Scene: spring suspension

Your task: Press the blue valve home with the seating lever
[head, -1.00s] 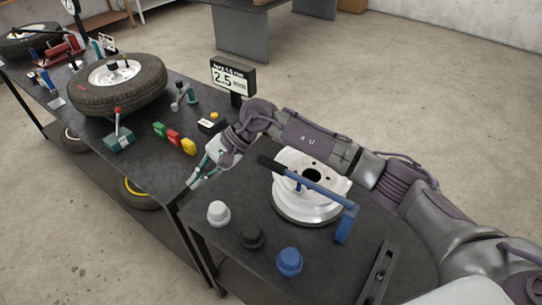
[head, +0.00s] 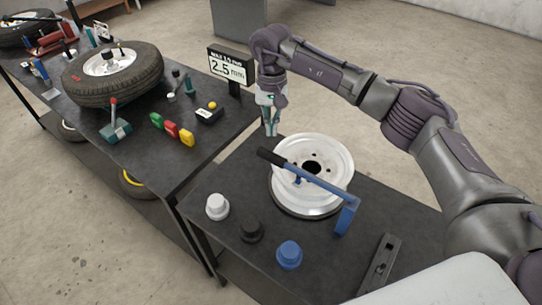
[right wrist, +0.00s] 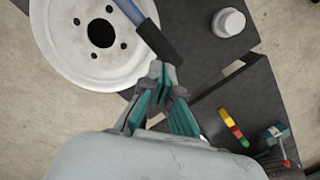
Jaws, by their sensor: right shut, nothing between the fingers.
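The seating lever (head: 322,184) is a blue bar with a black handle (head: 270,157), lying across a white wheel rim (head: 335,155) from a blue post (head: 346,218) at the rim's right. In the right wrist view the black handle (right wrist: 157,39) shows just past the fingertips (right wrist: 163,75). My left gripper is out of view.
White (head: 217,207), black (head: 251,231) and blue (head: 289,255) knob-like caps stand along the table's near left. A dark slotted bar (head: 380,264) lies at the right. A display reading 2.5 mm (head: 231,66) stands on the neighbouring bench, which holds a tyre (head: 85,88) and coloured blocks (head: 172,130).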

